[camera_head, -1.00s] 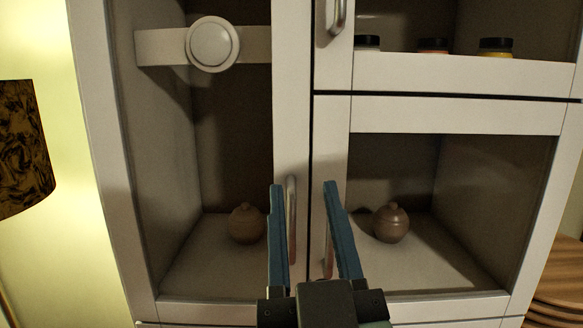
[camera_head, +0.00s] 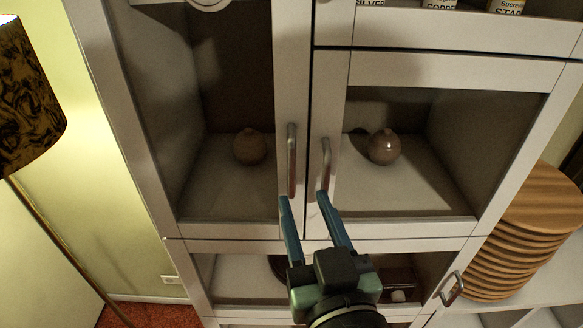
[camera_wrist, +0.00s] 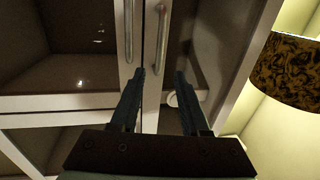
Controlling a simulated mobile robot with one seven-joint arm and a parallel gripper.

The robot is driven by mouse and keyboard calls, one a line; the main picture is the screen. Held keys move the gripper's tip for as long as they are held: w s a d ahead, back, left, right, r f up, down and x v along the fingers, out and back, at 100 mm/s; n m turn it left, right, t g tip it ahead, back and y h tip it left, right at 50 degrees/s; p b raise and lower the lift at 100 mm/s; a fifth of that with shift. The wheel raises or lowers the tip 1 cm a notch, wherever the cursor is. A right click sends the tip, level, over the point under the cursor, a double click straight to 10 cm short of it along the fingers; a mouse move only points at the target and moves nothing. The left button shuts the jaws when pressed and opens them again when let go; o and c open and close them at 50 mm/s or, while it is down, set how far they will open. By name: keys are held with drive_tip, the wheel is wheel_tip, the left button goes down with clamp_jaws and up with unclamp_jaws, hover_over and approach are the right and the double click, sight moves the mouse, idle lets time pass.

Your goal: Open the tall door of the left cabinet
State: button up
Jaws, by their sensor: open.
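The tall left door (camera_head: 292,75) of the white cabinet is shut, with a dark glass panel. Its upright metal handle (camera_head: 291,160) is on its right edge; in the wrist view the handle (camera_wrist: 162,40) is nearer the lamp side. My gripper (camera_head: 303,196) is open and empty, its blue fingertips near the lower ends of two neighbouring handles. In the wrist view, the tall door's handle ends in the gap between the fingertips of my gripper (camera_wrist: 160,72). I cannot tell how far the fingertips are from it.
A second handle (camera_head: 325,165) on the lower right door is close beside. Brown pots (camera_head: 250,147) stand behind the glass. A drawer or low door handle (camera_head: 453,289) is at lower right, near stacked wooden plates (camera_head: 525,235). A floor lamp (camera_head: 28,100) stands left.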

sight(292, 165)
drive_tip(key=b+x, duration=0.1)
drive_tip(key=b, duration=0.2)
drive_tip(key=b+x, duration=0.1)
drive_tip(key=b, duration=0.2)
drive_tip(key=shift+f+b, duration=0.25)
drive_tip(key=shift+b, duration=0.1)
drive_tip(key=p+x, duration=0.1)
drive_tip(key=x, duration=0.1)
drive_tip(key=p+x, duration=0.1)
drive_tip(key=x, duration=0.1)
drive_tip(key=p+x, duration=0.1)
drive_tip(key=x, duration=0.2)
drive_tip(key=shift+d+r, duration=0.1)
drive_tip(key=shift+r, duration=0.25)
drive_tip(key=shift+w+f+p, duration=0.1)
drive_tip(key=shift+w+p, duration=0.25)
drive_tip(key=shift+w, duration=0.15)
clamp_jaws()
